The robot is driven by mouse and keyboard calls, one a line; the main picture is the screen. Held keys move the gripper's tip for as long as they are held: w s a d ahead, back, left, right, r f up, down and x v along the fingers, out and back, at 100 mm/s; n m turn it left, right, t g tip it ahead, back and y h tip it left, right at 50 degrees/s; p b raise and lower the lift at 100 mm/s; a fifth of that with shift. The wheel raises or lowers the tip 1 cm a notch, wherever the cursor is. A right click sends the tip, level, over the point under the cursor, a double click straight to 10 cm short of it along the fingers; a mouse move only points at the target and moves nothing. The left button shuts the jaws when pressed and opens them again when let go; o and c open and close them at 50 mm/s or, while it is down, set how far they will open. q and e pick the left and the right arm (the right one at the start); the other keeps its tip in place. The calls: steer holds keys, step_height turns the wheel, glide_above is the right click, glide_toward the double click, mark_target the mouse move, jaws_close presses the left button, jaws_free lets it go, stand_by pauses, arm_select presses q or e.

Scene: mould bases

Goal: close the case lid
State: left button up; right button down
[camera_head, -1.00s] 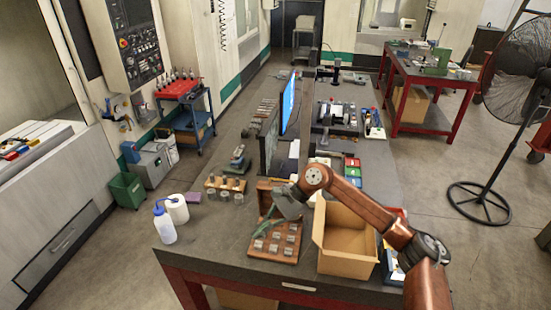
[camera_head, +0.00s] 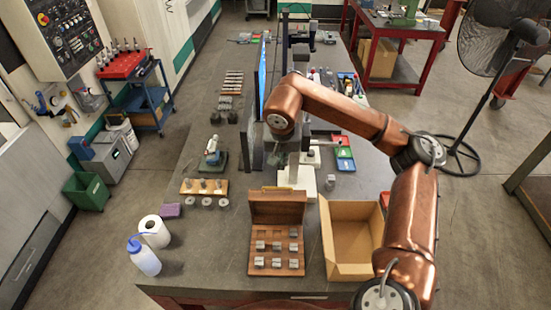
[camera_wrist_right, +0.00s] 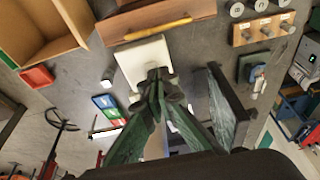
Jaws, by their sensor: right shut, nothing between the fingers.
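The wooden case (camera_head: 277,250) stands near the front edge of the table with metal blocks in rows inside it. Its lid (camera_head: 277,208) stands open, raised at the back of the case. In the right wrist view, the brown lid (camera_wrist_right: 140,22) shows near the top, with a yellow strip (camera_wrist_right: 158,31) along it. My right gripper (camera_wrist_right: 158,76) is shut and empty. It is behind the lid, apart from it, over the white base. In the head view it is largely hidden by my arm. My left gripper is in neither view.
An open cardboard box (camera_head: 352,240) stands right of the case. A monitor (camera_head: 262,85) and a white stand base (camera_head: 304,180) are behind it. A wooden block with pegs (camera_head: 204,187), a paper roll (camera_head: 153,231) and a wash bottle (camera_head: 143,256) are left.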

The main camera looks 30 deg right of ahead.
mark_target(278, 191)
steer(key=w+a+p+x, duration=0.1)
steer(key=x, duration=0.7)
steer(key=s, duration=0.1)
steer(key=s+r+p, duration=0.1)
steer(key=s+a, duration=0.1)
steer(key=shift+s+r+p, duration=0.2)
steer(key=shift+s+p, duration=0.15)
steer(key=shift+s, duration=0.05)
steer(key=shift+a, duration=0.2)
steer(key=shift+w+f, duration=0.15)
steer(key=shift+f, duration=0.05)
steer(key=shift+s+r, duration=0.1)
steer(key=shift+s, duration=0.1)
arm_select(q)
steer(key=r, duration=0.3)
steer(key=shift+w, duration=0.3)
arm_select(e)
steer(key=shift+a, duration=0.15)
